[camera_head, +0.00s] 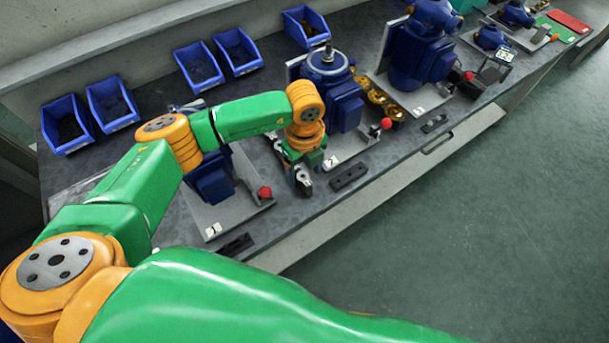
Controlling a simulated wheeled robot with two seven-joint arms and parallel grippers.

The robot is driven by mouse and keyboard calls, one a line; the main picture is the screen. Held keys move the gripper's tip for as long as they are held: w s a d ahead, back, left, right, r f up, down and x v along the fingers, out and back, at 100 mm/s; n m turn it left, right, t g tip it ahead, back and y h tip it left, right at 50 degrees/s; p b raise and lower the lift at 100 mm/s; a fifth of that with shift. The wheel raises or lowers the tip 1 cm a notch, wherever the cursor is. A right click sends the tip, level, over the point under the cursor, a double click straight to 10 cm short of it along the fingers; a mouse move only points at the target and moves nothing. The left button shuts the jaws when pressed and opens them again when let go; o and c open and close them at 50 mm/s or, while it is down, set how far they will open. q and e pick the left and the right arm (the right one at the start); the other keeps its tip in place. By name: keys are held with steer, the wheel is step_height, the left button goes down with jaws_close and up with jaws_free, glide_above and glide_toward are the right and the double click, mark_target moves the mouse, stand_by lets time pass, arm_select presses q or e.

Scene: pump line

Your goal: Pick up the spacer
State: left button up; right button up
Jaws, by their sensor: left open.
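My left gripper (292,166) points down over the grey bench, between the pump station marked 1 (213,230) and the one marked 2 (333,162). Its jaws are apart. I see nothing held between them, though the wrist hides part of the space. I cannot make out for sure which part is the spacer. Brass-coloured round parts (393,113) lie in a row to the right of the second blue pump (340,97), apart from the gripper. My right gripper is out of the picture.
Blue bins (112,104) stand along the back of the bench. Blue pumps on grey plates with red knobs (386,124) stand along it. A dark slotted block (349,177) lies near the front edge, right of the gripper. Open floor (450,240) is in front.

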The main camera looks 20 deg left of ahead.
arm_select(q)
steer(key=shift+f, duration=0.25)
stand_by(0.3)
jaws_close()
